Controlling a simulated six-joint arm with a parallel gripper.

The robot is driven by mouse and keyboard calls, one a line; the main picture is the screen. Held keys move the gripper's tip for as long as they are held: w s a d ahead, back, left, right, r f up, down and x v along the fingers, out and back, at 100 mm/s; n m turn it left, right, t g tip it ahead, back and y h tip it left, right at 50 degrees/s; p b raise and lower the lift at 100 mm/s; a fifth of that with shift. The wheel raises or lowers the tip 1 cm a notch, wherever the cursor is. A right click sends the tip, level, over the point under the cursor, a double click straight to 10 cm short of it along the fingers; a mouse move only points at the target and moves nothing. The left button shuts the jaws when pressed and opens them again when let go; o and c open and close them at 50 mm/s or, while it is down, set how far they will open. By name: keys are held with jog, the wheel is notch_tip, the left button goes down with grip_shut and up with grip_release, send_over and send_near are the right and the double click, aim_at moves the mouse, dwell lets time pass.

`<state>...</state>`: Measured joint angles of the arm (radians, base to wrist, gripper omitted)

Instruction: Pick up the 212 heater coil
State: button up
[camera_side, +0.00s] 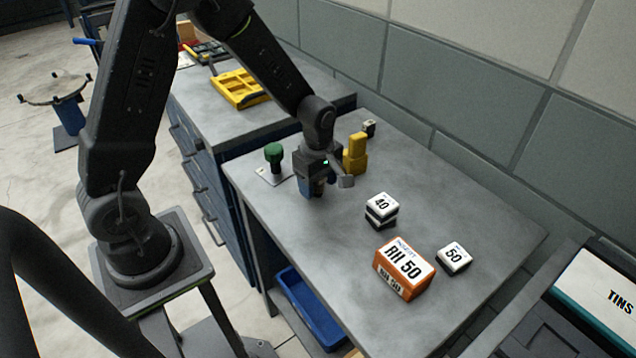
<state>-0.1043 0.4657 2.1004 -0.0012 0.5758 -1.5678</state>
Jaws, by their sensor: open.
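I can read no 212 label in this view, so I cannot tell which thing is the heater coil. My gripper (326,183) is open, low over the back left part of the grey bench (455,215). A blue piece (309,187) shows at its underside; I cannot tell whether it is an object between the jaws or a part of the gripper. A yellow stepped block (355,156) stands just right of and behind my gripper. A small dark and white box (369,127) sits farther back.
A green-knobbed piece (274,153) stands on a plate left of my gripper. Boxes marked 40 (382,204), RH 50 (404,268) and 50 (454,257) stand toward the front. A yellow tray (240,90) lies on the back cabinet.

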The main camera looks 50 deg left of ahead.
jog(key=shift+c, duration=0.4)
jog(key=c, duration=1)
jog(key=shift+r, duration=0.15)
